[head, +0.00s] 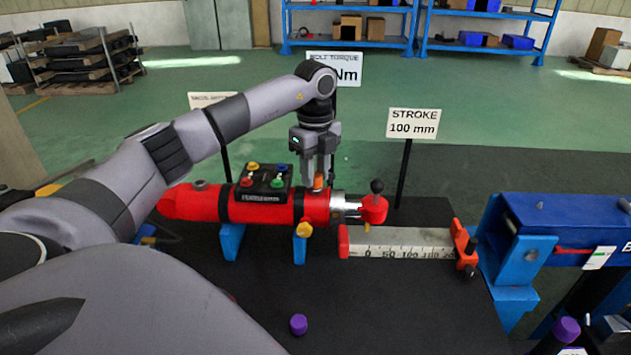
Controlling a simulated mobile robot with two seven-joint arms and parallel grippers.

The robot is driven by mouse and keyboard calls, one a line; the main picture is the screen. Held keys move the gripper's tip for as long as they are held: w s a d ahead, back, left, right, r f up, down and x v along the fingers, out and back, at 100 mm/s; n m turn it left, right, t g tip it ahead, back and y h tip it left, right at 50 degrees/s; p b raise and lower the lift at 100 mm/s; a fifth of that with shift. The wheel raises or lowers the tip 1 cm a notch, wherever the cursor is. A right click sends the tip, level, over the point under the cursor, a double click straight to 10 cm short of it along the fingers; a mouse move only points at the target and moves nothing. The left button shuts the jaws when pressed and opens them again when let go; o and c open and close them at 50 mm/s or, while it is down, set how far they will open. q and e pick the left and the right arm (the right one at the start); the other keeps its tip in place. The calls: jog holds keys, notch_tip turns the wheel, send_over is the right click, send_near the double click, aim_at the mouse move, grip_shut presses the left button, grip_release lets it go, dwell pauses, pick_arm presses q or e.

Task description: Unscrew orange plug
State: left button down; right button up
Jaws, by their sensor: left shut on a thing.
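The orange plug (318,181) stands on top of the red cylinder (262,212), near its right end. My left gripper (318,180) points straight down over it from above, with its fingers closed around the plug. The fingers cover part of the plug, so only a small orange piece shows. A yellow plug (304,230) sits on the cylinder's front side, just below. My right gripper does not show.
A black box with coloured buttons (264,182) sits close left of the gripper. A black-knobbed lever (376,187) and a scale bar (400,243) are to the right. A purple cap (298,324) lies on the dark table. Sign posts stand behind.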

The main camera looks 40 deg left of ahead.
pick_arm(q)
jog(key=n, duration=0.5)
jog(key=shift+a+r, duration=0.1)
jog(key=shift+r, duration=0.15)
jog(key=n, duration=0.5)
jog(key=c, duration=0.7)
grip_release()
jog(key=shift+f, duration=0.15)
jog(key=shift+c, duration=0.8)
